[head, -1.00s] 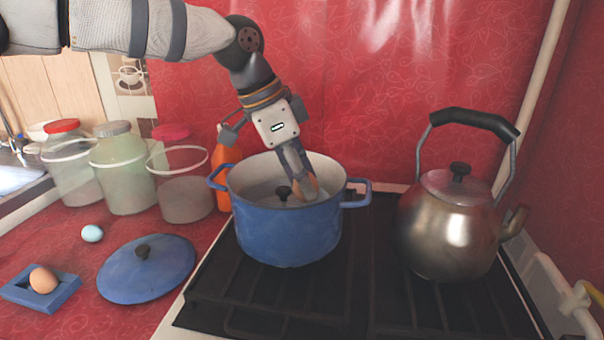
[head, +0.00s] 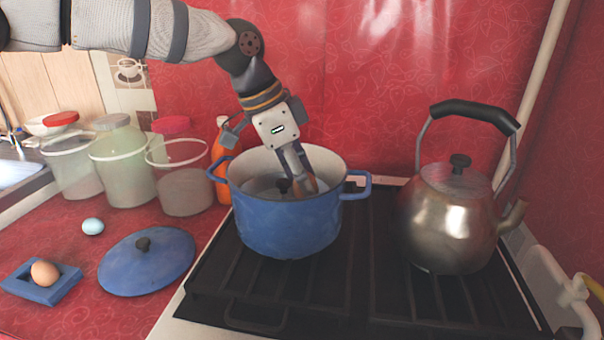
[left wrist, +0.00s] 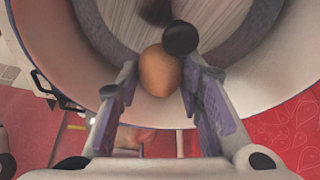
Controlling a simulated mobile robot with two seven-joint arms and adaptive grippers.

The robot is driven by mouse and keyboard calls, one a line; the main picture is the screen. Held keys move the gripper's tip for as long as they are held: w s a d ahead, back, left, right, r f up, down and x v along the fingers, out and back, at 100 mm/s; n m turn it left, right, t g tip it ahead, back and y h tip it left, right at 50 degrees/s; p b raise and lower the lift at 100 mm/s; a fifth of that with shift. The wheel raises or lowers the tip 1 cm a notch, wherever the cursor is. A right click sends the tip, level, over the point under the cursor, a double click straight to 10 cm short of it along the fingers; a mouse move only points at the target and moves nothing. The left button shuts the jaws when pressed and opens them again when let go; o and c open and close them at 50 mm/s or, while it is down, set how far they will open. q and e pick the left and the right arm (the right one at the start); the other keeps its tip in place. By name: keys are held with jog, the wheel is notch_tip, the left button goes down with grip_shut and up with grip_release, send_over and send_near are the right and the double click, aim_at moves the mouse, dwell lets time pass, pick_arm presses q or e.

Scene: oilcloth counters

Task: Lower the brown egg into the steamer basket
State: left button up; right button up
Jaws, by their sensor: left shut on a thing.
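My left gripper (head: 306,190) reaches down into the blue pot (head: 290,228) on the stove. It is shut on a brown egg (left wrist: 160,72), which sits between the two fingers in the left wrist view. In the head view the fingers and the near rim partly hide this egg. The steamer basket (left wrist: 232,28) is inside the pot, grey, with a black knob (left wrist: 181,38) right beside the egg. The knob also shows in the head view (head: 283,186). I cannot tell whether the egg touches the basket. My right gripper is not in view.
A metal kettle (head: 455,220) stands right of the pot. A blue lid (head: 146,265), a pale blue egg (head: 92,227) and another brown egg (head: 45,272) in a blue holder (head: 62,288) lie on the red counter. Clear jars (head: 124,170) and an orange bottle (head: 221,150) stand behind.

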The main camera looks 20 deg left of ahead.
pick_arm(q)
jog(key=shift+f, duration=0.15)
jog(key=o, duration=0.8)
jog(key=shift+c, duration=0.2)
jog(key=v, duration=1.2)
